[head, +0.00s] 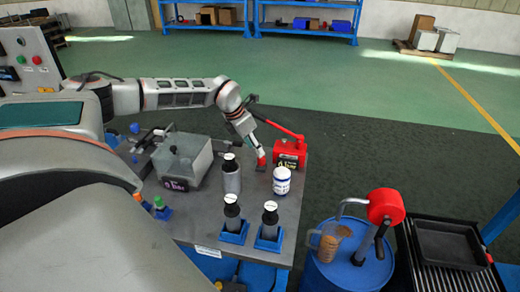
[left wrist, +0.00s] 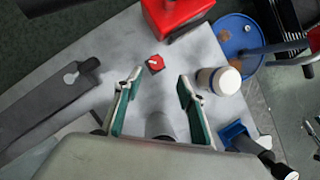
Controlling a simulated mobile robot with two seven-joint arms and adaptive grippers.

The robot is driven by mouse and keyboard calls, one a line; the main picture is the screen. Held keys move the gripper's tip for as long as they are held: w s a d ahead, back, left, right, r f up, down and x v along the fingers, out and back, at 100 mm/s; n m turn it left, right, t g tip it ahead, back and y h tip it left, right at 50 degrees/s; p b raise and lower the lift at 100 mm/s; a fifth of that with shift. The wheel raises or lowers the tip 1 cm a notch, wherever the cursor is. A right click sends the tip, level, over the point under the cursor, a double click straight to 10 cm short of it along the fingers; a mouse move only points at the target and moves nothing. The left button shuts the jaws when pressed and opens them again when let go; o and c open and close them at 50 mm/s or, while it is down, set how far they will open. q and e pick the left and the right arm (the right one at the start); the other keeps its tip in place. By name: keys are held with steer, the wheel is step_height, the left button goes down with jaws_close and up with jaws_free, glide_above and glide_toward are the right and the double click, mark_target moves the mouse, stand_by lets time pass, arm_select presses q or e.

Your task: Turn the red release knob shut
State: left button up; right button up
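The red release knob (left wrist: 155,64) is a small red block with a pale pointer on top. It sits on the grey bench, beside the red jack (left wrist: 178,14). In the head view the knob (head: 261,158) shows just below the end of my left arm, left of the jack body (head: 290,153). My left gripper (left wrist: 161,77) is open and empty, with green-padded fingers apart. The knob lies just beyond the fingertips, between their lines, and I see no contact. In the head view the left gripper (head: 255,146) points down at it. My right gripper is in neither view.
Two bottles sit in blue holders at the bench front. A grey box (head: 182,163) is on the left. A blue drum (head: 345,272) with a red-reel pump stands right of the bench.

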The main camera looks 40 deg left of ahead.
mark_target(261, 160)
arm_select(q)
steer(key=x, duration=0.7)
steer(key=shift+w+a+f, duration=0.15)
steer(key=shift+w+a, duration=0.15)
steer(key=shift+a, duration=0.05)
steer(key=c, duration=1.1)
